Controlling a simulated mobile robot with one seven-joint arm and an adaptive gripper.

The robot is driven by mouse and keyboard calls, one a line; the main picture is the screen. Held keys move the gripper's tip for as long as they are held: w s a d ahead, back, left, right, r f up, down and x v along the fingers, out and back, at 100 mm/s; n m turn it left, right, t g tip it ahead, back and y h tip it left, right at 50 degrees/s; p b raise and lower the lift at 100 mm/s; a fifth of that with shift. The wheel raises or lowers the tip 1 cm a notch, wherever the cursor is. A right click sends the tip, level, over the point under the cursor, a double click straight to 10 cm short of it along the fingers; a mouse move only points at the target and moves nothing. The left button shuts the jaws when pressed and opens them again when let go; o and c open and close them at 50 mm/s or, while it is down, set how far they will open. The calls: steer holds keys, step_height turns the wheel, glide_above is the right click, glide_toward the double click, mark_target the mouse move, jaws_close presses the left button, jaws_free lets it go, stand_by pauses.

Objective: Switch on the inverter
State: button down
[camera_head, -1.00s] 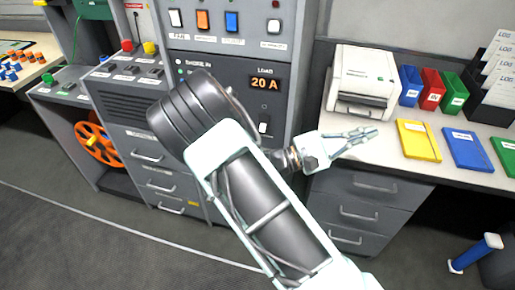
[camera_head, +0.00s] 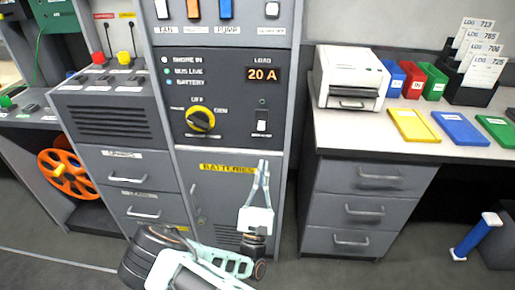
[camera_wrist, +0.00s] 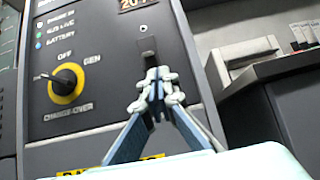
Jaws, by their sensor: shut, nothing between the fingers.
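A white rocker switch (camera_head: 262,120) sits on the dark panel below the orange "20 A" load display, with a small label too small to read under it. In the wrist view the switch's dark plate (camera_wrist: 147,45) shows just above my fingertips, and its lower part is hidden behind them. My gripper (camera_head: 263,164) is shut and empty, pointing up in front of the cabinet below that switch. In the wrist view its fingertips (camera_wrist: 155,85) are together. I cannot tell whether they touch the panel. No label that clearly reads inverter shows.
A yellow-ringed black changeover knob (camera_head: 200,120) is left of the switch. Several coloured rocker switches, including a blue one (camera_head: 226,9), line the panel above. A printer (camera_head: 349,78) and coloured trays stand on the desk (camera_head: 390,148) at right.

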mark_target(261, 125)
steer(key=shift+s+a+f+n+y, duration=0.2)
steer(key=shift+a+f+n+y, duration=0.4)
steer(key=shift+a+f+y, duration=0.25)
steer(key=shift+d+r, duration=0.1)
steer(key=shift+d, duration=0.1)
steer(key=b+x, duration=0.1)
steer(key=x, duration=0.9)
steer(key=shift+r+b, duration=0.1)
steer(key=shift+b, duration=0.3)
steer(key=shift+s+r+p, duration=0.1)
steer(key=shift+r+p, duration=0.1)
steer(key=shift+p, duration=0.45)
